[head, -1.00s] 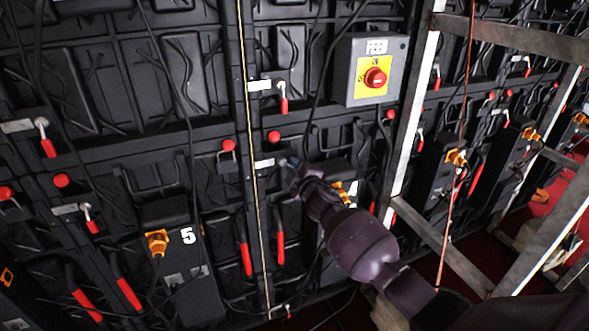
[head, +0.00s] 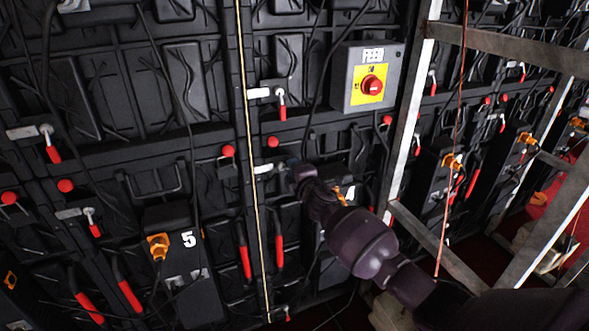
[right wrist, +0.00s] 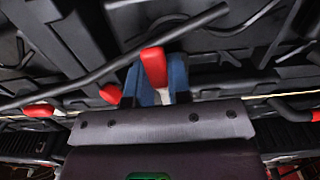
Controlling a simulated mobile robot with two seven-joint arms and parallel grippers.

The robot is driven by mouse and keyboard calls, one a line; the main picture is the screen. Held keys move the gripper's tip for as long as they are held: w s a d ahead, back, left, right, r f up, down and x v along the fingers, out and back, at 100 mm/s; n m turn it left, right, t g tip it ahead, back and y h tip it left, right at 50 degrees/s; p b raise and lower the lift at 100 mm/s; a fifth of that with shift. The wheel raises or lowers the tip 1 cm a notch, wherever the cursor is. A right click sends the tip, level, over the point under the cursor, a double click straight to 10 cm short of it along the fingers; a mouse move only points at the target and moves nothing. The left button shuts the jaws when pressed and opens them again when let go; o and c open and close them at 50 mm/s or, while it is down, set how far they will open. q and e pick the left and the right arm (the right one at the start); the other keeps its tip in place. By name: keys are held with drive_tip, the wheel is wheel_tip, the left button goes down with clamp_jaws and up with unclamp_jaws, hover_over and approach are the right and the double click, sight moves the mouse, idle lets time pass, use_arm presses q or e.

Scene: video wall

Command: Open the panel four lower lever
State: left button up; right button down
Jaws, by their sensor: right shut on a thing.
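The lever's pale mounting plate (head: 264,168) shows on the black panel frame in the head view, just left of my right gripper (head: 286,166). The gripper and wrist hide most of the lever there. In the right wrist view the lever's red handle (right wrist: 154,66) stands between the blue fingers of my right gripper (right wrist: 153,84), which are shut on it. The panel's number is hidden behind my right arm. My left gripper is not in view.
A grey feed box (head: 370,78) with a red knob is above right of my right gripper. Another red-handled lever (head: 281,104) hangs above. Metal scaffold posts (head: 409,120) stand to the right. A thin cable (head: 248,130) runs down just left of the lever. Box 5 (head: 180,270) is lower left.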

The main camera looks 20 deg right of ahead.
drive_tip(key=c, duration=1.1)
unclamp_jaws()
drive_tip(key=shift+o, duration=0.2)
drive_tip(key=shift+s, duration=0.15)
drive_tip(key=shift+s, duration=0.2)
drive_tip(key=s+p, duration=0.2)
drive_tip(key=s, duration=0.8)
drive_tip(key=shift+d, duration=0.2)
